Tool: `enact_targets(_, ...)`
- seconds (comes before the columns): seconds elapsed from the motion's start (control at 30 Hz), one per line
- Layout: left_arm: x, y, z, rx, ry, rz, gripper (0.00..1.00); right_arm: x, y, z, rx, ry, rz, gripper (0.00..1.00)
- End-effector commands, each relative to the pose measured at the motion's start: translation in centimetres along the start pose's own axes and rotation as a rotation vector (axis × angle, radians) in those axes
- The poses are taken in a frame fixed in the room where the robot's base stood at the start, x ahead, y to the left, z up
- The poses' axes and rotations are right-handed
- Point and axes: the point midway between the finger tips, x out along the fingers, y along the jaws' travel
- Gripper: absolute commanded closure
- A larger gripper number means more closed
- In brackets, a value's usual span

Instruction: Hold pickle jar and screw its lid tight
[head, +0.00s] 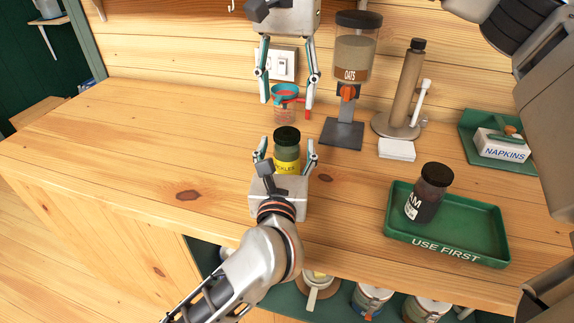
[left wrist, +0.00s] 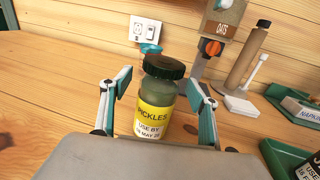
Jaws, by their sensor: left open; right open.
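My right gripper (head: 290,95) is open, pointing down above and behind the jar.
A teal funnel on a small measuring cup (head: 285,113) stands behind the jar. An oats dispenser (head: 354,60) and paper towel holder (head: 406,85) stand right of it. A green "use first" tray (head: 470,222) holds a jam jar (head: 430,190). The counter's left side is clear.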

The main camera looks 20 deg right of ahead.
Motion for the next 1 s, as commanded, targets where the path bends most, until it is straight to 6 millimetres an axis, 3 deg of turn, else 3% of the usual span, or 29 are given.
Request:
enact_targets(0.43,0.94,-0.03,0.05,-0.001,-0.001,-0.001,0.39,0.01,-0.01,0.01,0.000,0.000,0.000,0.48)
enact_targets(0.67,0.93,-0.02,0.03,-0.001,0.000,0.000,0.99,0.01,-0.01,0.01,0.000,0.000,0.000,0.48)
enact_targets(0.87,0.92,-0.01,0.01,-0.001,0.000,0.000,1.00,0.01,-0.01,0.02,0.041,0.000,0.000,0.48)
enact_targets(1.0,0.92,-0.01,0.00,-0.001,0.000,0.000,1.00,0.03,-0.01,0.02,0.191,-0.001,0.001,0.48)
